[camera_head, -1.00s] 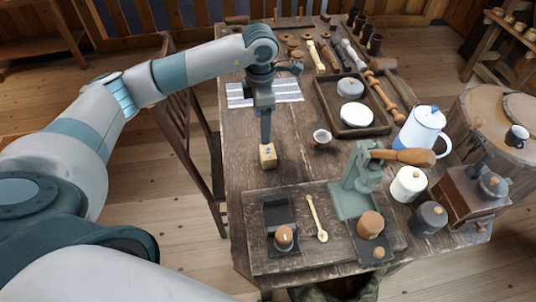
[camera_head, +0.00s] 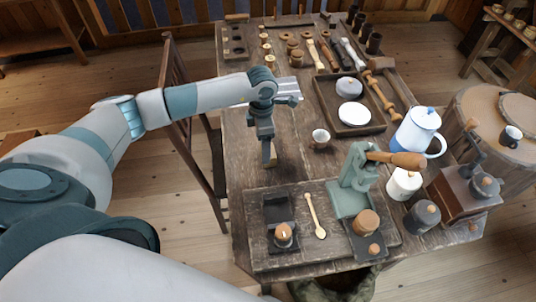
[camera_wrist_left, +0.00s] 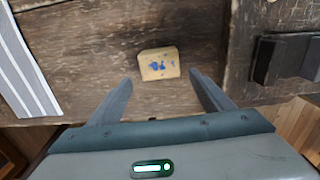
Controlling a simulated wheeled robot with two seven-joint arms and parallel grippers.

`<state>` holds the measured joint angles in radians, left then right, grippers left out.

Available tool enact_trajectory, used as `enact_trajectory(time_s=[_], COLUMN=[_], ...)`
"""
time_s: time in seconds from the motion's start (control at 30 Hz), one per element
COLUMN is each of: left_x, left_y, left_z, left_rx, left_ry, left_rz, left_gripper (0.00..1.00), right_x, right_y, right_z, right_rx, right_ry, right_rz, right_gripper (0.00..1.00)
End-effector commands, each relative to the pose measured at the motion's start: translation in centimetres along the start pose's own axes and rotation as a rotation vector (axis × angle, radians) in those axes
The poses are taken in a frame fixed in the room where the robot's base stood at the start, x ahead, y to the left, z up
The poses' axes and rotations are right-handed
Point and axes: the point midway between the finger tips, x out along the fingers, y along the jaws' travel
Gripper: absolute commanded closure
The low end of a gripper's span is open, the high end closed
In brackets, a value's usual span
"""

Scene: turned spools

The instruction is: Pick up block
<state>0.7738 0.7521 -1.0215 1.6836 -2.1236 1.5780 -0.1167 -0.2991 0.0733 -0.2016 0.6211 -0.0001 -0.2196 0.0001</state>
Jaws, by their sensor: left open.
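The block (camera_wrist_left: 158,64) is small and tan-yellow with blue marks on its face. It rests on the dark wooden table. In the wrist view it lies just beyond and between the two fingertips of my left gripper (camera_wrist_left: 160,84), which is open with nothing between its fingers. In the head view my left gripper (camera_head: 268,158) points down at the block (camera_head: 272,164), which is mostly hidden behind the fingers. I cannot tell the exact height of the fingertips above the table. My right gripper is not in view.
A white cup (camera_head: 320,139) stands to the right of the block. A wooden board (camera_head: 258,205) with a green press (camera_head: 350,185) lies nearer. A striped cloth (camera_wrist_left: 28,70) lies left in the wrist view.

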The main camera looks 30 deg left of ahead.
Motion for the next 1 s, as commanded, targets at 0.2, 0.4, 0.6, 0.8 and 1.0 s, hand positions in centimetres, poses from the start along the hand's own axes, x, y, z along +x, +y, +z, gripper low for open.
enact_trajectory(time_s=[0.2,0.4,0.6,0.8,1.0], left_x=[1.0,3.4,5.0,5.2,5.1], left_y=[-0.2,-0.2,-0.2,-0.1,-0.1], left_z=[0.4,1.0,1.0,1.0,1.0], left_rx=[0.0,-0.001,-0.001,0.0,0.0], left_ry=[0.002,0.002,0.0,0.0,0.0], left_rz=[-0.003,-0.003,-0.001,0.0,0.0], left_gripper=[0.27,0.27,0.27,0.27,0.27], right_x=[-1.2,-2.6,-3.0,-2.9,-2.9], right_y=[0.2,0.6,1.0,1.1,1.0], right_z=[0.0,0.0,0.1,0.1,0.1], right_rx=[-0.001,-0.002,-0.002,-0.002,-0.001], right_ry=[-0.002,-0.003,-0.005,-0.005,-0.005], right_rz=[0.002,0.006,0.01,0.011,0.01], right_gripper=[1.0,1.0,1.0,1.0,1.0])
